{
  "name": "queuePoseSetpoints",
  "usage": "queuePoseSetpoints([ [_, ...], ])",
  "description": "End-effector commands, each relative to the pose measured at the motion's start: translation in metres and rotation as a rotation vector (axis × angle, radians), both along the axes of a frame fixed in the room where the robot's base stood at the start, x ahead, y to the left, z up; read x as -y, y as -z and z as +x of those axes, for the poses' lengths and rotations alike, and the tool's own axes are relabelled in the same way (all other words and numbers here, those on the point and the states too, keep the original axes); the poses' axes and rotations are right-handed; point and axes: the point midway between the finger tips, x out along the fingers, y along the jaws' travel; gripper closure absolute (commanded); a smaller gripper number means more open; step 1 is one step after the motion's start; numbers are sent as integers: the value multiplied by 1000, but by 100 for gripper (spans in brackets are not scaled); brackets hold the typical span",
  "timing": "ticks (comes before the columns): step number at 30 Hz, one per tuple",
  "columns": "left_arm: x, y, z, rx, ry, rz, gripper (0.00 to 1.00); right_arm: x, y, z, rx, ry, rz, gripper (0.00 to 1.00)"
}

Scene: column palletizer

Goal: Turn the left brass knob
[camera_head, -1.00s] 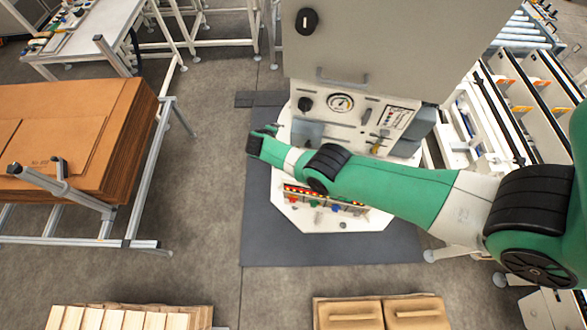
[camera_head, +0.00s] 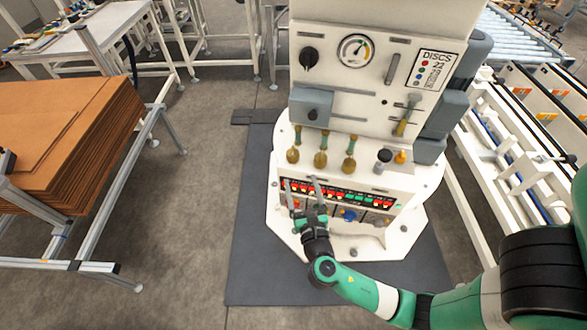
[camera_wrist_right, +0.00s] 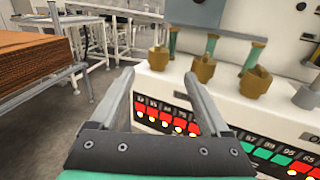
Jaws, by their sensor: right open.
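Three brass knobs stand in a row on the white machine's ledge, below green-necked stems. The left brass knob (camera_head: 293,156) is at the row's left end, beside the middle knob (camera_head: 320,160) and the right knob (camera_head: 349,166). My right gripper (camera_head: 301,181) is open and empty in front of the lit panel, just below the left knob. In the right wrist view the left knob (camera_wrist_right: 158,58) appears between the two spread fingertips (camera_wrist_right: 158,74), beyond them, with no contact visible. My left gripper is not in view.
A lit red and green display panel (camera_head: 345,196) runs below the knobs. The machine face above holds a gauge (camera_head: 355,50) and a black dial (camera_head: 309,58). A cardboard stack (camera_head: 60,140) is at left; conveyors (camera_head: 500,140) are at right.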

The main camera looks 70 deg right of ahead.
Motion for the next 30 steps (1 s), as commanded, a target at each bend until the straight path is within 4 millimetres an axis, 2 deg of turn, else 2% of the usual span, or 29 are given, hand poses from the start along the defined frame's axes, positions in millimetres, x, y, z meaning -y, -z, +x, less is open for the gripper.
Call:
queuePoseSetpoints([
  [4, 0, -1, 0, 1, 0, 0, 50, 1, -2, 2, 2, 0, 2, 20],
  [8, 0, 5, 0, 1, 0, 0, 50, 11, 1, 9, 4, 3, 4, 20],
  [11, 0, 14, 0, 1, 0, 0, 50, 27, 1, 19, 7, 6, 2, 20],
  [15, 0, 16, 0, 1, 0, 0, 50, 54, -1, 37, 6, 7, 3, 20],
  [21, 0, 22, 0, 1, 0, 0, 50, 84, -1, 60, 5, 4, 2, 20],
  [25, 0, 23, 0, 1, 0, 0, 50, 93, -2, 67, 4, 1, 3, 20],
  [30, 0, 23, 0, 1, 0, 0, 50, 95, -2, 69, 3, 1, 3, 20],
])
